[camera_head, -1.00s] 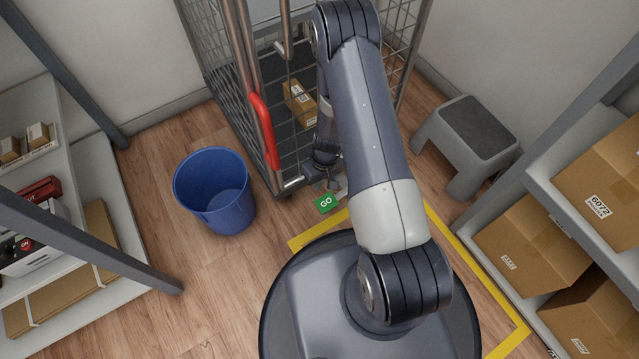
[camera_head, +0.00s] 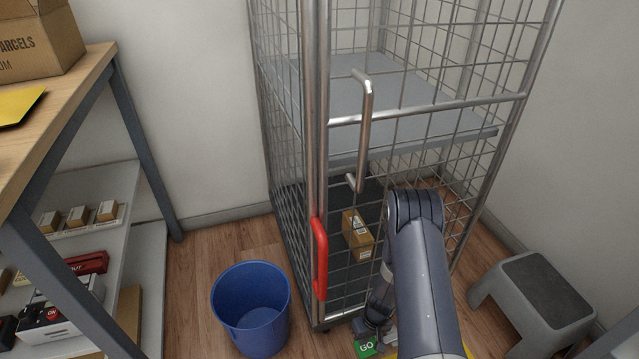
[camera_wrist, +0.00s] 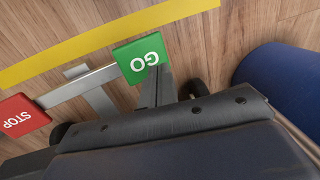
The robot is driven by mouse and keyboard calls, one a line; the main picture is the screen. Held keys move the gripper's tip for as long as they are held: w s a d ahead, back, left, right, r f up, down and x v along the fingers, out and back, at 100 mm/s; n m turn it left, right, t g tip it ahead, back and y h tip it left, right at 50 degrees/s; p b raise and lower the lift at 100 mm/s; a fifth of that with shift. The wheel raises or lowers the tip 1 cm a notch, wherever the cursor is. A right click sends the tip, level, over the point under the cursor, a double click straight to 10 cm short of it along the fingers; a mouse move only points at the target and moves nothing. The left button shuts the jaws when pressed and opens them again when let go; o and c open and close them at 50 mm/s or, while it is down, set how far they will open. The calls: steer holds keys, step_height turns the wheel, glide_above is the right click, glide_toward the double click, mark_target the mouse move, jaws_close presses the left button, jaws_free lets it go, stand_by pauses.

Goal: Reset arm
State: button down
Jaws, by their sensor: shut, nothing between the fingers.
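My gripper (camera_head: 366,328) is low at the foot of the roll cage, close to the green GO pad (camera_head: 366,347). In the wrist view my gripper (camera_wrist: 166,84) is shut and empty, with its fingers next to the green GO pad (camera_wrist: 138,60). I cannot tell whether they touch it. A grey bar joins that pad to a red STOP pad (camera_wrist: 22,117). My arm hides part of the cage's lower front.
The wire roll cage (camera_head: 505,100) has a red handle (camera_head: 319,259) and a parcel (camera_head: 357,235) inside. A blue bin (camera_head: 251,305) stands left of it, a grey step stool (camera_head: 535,290) right. Shelving (camera_head: 150,190) is at left. Yellow tape (camera_wrist: 90,45) marks the floor.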

mark_target(362, 348)
steer(key=shift+w+d+f+b, duration=0.15)
steer(key=shift+f+b, duration=0.4)
steer(key=shift+f, duration=1.05)
